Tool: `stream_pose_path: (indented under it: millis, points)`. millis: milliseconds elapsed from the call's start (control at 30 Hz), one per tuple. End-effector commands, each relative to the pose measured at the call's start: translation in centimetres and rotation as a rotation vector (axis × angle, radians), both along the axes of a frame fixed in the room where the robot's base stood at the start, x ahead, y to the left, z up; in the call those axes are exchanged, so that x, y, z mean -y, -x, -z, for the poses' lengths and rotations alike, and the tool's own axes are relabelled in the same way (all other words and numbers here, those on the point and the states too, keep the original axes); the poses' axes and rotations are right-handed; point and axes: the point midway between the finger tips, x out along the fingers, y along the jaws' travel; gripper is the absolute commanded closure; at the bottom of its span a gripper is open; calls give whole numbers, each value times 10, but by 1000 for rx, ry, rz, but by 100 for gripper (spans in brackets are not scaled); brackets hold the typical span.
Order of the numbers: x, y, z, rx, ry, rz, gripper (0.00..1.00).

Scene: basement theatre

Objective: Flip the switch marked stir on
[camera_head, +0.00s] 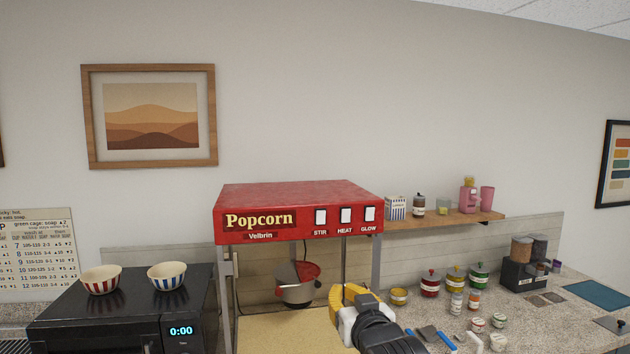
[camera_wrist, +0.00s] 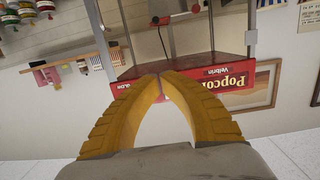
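The red popcorn machine (camera_head: 300,198) stands on the counter, its front panel marked Popcorn. The stir switch (camera_head: 320,217) is a white rocker in a dark frame, leftmost of three. The heat switch (camera_head: 345,215) and glow switch (camera_head: 370,213) sit to its right. I cannot tell the rocker positions. My gripper (camera_head: 345,292) has yellow fingers and is below the panel, apart from the switches in the head view. In the wrist view, my gripper (camera_wrist: 161,75) has its fingertips together with nothing between them; they cover part of the upside-down red panel (camera_wrist: 225,78), and the stir switch is hidden.
A metal kettle (camera_head: 297,290) hangs inside the machine. Left, two striped bowls (camera_head: 101,279) stand on a black microwave (camera_head: 120,310). Right, a wooden shelf (camera_head: 440,219) holds small items above several lidded jars (camera_head: 455,277). The space before the panel is free.

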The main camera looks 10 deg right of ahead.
Motion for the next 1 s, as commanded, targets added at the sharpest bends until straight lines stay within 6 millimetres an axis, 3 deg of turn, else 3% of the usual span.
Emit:
stream_pose_path:
  millis: [33,100,300,800,1000]
  points:
    - [0,-11,-32,44,1,-3,100]
    - [-1,-21,-55,107,2,-10,100]
    - [-4,-38,-93,221,3,-24,100]
    - [-5,-42,-99,249,3,-28,100]
    - [-5,-64,-102,249,3,-28,100]
